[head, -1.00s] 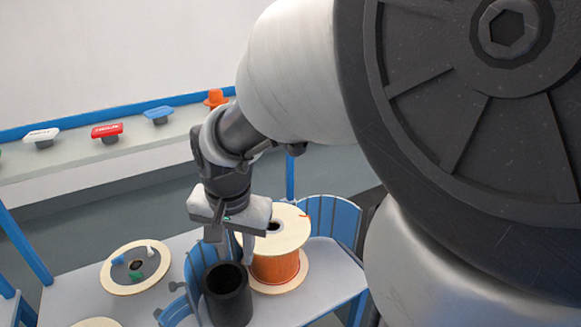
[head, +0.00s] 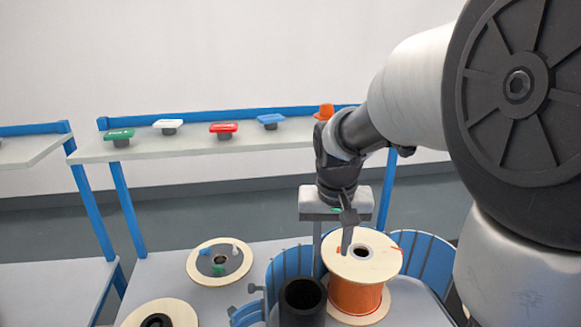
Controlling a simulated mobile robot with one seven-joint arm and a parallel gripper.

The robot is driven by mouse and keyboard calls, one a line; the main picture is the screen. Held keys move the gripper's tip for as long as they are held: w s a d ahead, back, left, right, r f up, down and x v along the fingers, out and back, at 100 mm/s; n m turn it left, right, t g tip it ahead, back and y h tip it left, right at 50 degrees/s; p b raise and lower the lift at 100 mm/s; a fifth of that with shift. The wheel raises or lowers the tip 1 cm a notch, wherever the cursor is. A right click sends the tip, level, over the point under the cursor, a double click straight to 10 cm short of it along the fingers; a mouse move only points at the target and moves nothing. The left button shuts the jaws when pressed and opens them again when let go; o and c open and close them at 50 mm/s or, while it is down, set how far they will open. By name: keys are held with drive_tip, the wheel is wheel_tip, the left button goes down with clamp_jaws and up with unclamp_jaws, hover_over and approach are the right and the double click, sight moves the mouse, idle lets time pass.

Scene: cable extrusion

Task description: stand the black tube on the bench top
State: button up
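The black tube (head: 302,308) stands upright at the bottom of the head view, its dark open mouth facing up; its lower end is cut off by the picture edge. It is in front of a blue curved panel (head: 290,266) and left of the orange spool. My gripper (head: 332,250) is above and behind the tube, slightly to its right, with its fingers pointing down and apart. The bench top (head: 172,240) is pale grey.
A spool of orange cable (head: 356,297) with wooden flanges stands close right of the tube, beside another blue curved panel (head: 428,262). Two wooden discs (head: 205,277) (head: 128,323) lie to the left. Some bench surface between them is bare.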

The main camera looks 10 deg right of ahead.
drive_tip(key=m+g+b, duration=0.2)
hover_over(324, 297)
drive_tip(key=shift+y, duration=0.4)
wheel_tip(324, 297, down, 17)
wheel_tip(324, 297, down, 12)
drive_tip(key=shift+r+b, duration=0.1)
drive_tip(key=shift+b, duration=1.1)
drive_tip(key=shift+d+f+b, duration=0.1)
drive_tip(key=shift+f+b, duration=0.65)
drive_tip(key=shift+f, duration=2.35)
drive_tip(key=shift+r, duration=0.1)
clamp_jaws()
